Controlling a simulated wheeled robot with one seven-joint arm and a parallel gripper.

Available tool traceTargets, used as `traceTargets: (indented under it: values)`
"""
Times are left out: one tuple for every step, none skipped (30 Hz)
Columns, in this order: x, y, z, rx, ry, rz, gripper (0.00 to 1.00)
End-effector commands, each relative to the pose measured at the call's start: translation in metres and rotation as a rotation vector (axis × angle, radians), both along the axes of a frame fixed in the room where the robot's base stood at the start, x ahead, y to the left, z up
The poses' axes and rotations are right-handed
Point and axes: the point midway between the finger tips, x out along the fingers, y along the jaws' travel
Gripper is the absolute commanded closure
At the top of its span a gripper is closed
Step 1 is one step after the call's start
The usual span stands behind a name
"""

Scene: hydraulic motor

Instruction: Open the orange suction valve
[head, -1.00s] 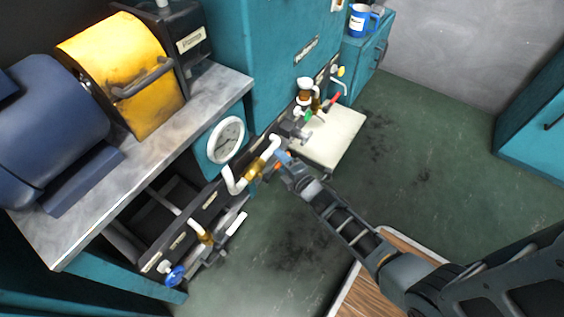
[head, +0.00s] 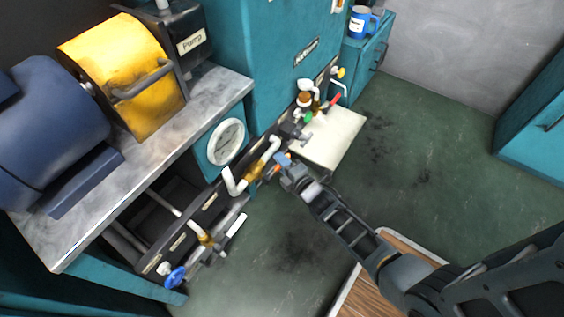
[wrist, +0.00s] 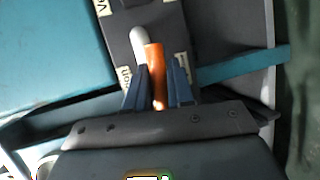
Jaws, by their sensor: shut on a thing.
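The orange suction valve handle (wrist: 155,68) stands up between the two blue fingers of my gripper (wrist: 158,82) in the wrist view. My gripper is shut on it, with the handle's upper part showing past the fingertips. A white pipe end (wrist: 138,42) is just left of the handle. In the head view my gripper (head: 279,162) is at the pipe panel, and only a bit of orange (head: 270,173) shows beside it. The rest of the valve is hidden behind my gripper.
A brass fitting with white pipe (head: 256,170) is left of my gripper. A round gauge (head: 227,141) is above it. A blue valve wheel (head: 175,278) is at lower left, and a pale tray (head: 330,138) is at right. Green floor (head: 430,140) is clear.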

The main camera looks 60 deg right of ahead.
Motion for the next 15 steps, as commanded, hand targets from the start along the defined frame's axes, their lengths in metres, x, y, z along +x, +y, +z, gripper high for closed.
traceTargets:
  values:
    - [-0.0002,0.0001,-0.0002,0.000,0.000,0.000,1.00]
    - [-0.0002,0.0001,-0.0002,0.000,0.000,0.000,1.00]
    - [-0.0003,0.0001,-0.0003,-0.001,0.000,0.000,1.00]
    - [-0.0004,0.0000,-0.0007,-0.003,0.000,0.000,1.00]
    - [-0.0004,0.0001,-0.0013,-0.009,0.000,0.000,1.00]
    - [-0.0006,0.0001,-0.0020,-0.020,0.000,0.000,1.00]
    - [-0.0008,0.0001,-0.0020,-0.031,-0.001,0.000,1.00]
    - [-0.0010,-0.0002,-0.0016,-0.043,-0.002,0.000,1.00]
    - [-0.0011,-0.0004,-0.0004,-0.058,-0.002,-0.001,1.00]
    - [-0.0010,-0.0007,0.0010,-0.069,-0.003,-0.001,1.00]
    - [-0.0010,-0.0006,0.0021,-0.079,-0.004,-0.001,1.00]
    - [-0.0006,-0.0004,0.0039,-0.089,-0.004,0.000,1.00]
    - [-0.0004,-0.0003,0.0051,-0.096,-0.004,0.001,1.00]
    - [-0.0003,-0.0001,0.0059,-0.100,-0.003,0.000,1.00]
    - [-0.0003,0.0000,0.0067,-0.103,-0.003,0.001,1.00]
